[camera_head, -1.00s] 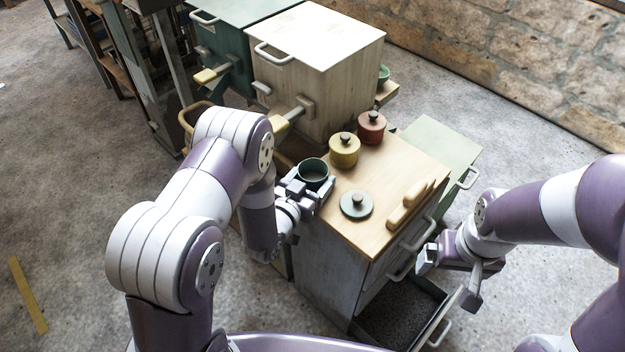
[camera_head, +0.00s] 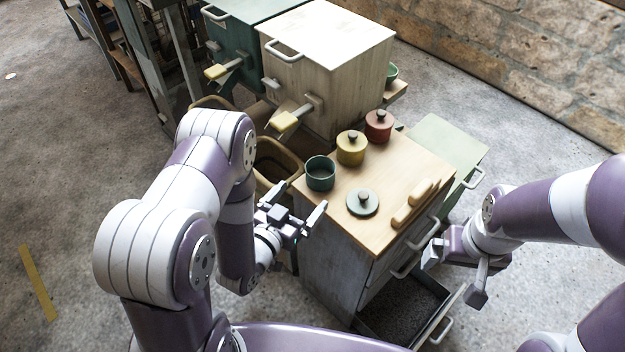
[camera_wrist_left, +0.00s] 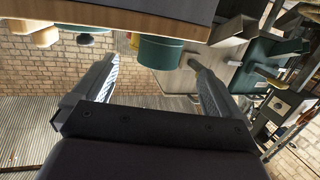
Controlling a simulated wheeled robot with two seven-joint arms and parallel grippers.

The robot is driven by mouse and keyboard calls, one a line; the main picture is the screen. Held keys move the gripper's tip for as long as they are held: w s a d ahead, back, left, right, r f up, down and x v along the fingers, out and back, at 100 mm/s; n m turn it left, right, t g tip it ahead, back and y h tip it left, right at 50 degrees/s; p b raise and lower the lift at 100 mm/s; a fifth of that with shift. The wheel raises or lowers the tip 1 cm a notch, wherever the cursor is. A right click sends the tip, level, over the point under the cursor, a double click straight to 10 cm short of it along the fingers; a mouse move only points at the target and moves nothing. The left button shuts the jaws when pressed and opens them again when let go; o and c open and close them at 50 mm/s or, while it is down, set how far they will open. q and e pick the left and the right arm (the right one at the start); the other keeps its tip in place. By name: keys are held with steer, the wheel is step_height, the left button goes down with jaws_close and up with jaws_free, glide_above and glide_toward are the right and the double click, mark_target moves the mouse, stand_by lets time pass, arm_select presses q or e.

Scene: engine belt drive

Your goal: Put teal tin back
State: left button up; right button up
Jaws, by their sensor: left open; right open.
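The teal tin (camera_head: 320,174) stands open on the wooden cabinet top near its left edge. Its teal lid (camera_head: 362,202) with a dark knob lies on the top to the right of it. My left gripper (camera_head: 299,215) is open and empty, beside the cabinet's left edge and apart from the tin. In the left wrist view the tin (camera_wrist_left: 160,52) shows at the counter edge, beyond the open fingers (camera_wrist_left: 150,85). My right gripper (camera_head: 452,262) is open at the right of the cabinet, near the drawer handles.
A yellow tin (camera_head: 351,149) and a red tin (camera_head: 378,126), both lidded, stand behind the teal tin. Wooden handle-like pieces (camera_head: 412,202) lie at the right of the top. A lower drawer (camera_head: 436,318) is pulled open. A brown bin (camera_head: 280,160) stands left of the cabinet.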

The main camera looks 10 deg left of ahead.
arm_select(q)
steer(key=a+g+y, duration=0.4)
steer(key=a+g, duration=0.1)
steer(key=g, duration=0.3)
steer(key=s+r+n+g, duration=0.1)
steer(key=s+r+g, duration=0.2)
steer(key=s, duration=0.2)
steer(key=s+r+n+g+y, duration=0.1)
steer(key=s+r+n+g, duration=0.1)
steer(key=s, duration=0.4)
steer(key=shift+s+a+r+g, duration=0.25)
steer(key=shift+r+g, duration=0.25)
steer(key=shift+r, duration=0.45)
